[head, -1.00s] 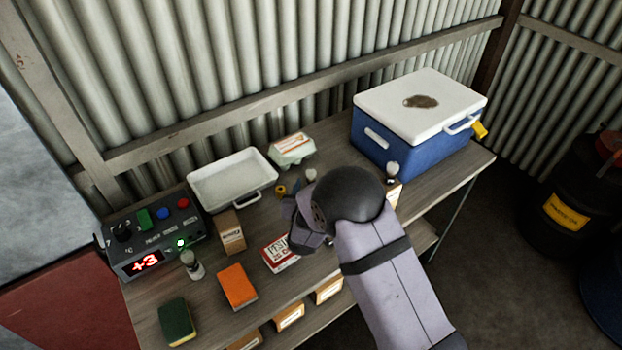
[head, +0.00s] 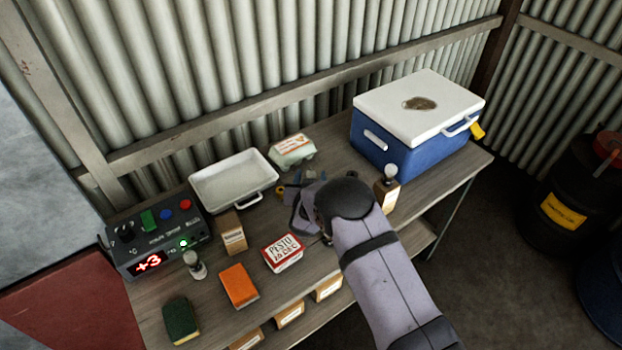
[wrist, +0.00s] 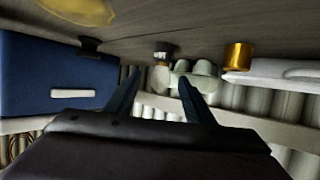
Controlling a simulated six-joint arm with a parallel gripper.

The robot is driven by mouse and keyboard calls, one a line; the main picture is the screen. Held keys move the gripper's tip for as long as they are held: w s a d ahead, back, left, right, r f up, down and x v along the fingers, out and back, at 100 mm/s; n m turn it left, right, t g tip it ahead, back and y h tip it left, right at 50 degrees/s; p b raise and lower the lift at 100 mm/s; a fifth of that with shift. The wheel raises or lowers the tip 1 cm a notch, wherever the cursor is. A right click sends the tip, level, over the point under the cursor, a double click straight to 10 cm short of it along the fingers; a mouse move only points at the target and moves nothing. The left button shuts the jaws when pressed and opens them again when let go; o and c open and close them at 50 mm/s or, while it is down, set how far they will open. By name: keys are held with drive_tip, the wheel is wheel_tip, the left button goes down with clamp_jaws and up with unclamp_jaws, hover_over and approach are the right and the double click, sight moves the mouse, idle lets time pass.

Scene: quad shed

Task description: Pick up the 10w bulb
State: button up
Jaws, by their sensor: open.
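A small pale bulb (wrist: 160,77) with a dark collar stands on the bench in the wrist view, which shows the bench upside down. It appears between the fingertips of my gripper (wrist: 159,82), which is open and empty. I cannot tell the gap in depth. In the head view my gripper (head: 302,186) is low over the bench and hides this bulb. Another white bulb (head: 390,171) shows by a small labelled carton (head: 387,196). A grey-topped bulb-like item (head: 193,262) stands by the control box. No wattage is readable.
A blue cooler (head: 390,152) stands back right. An egg carton (head: 292,150) and white tray (head: 232,166) are behind. A brass cylinder (wrist: 238,56) is near my gripper.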

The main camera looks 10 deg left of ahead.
sight(311, 170)
drive_tip(key=shift+x, duration=1.15)
drive_tip(key=c, duration=1.1)
drive_tip(key=shift+r, duration=0.1)
drive_tip(key=shift+r+b, duration=0.9)
drive_tip(key=shift+r, duration=4)
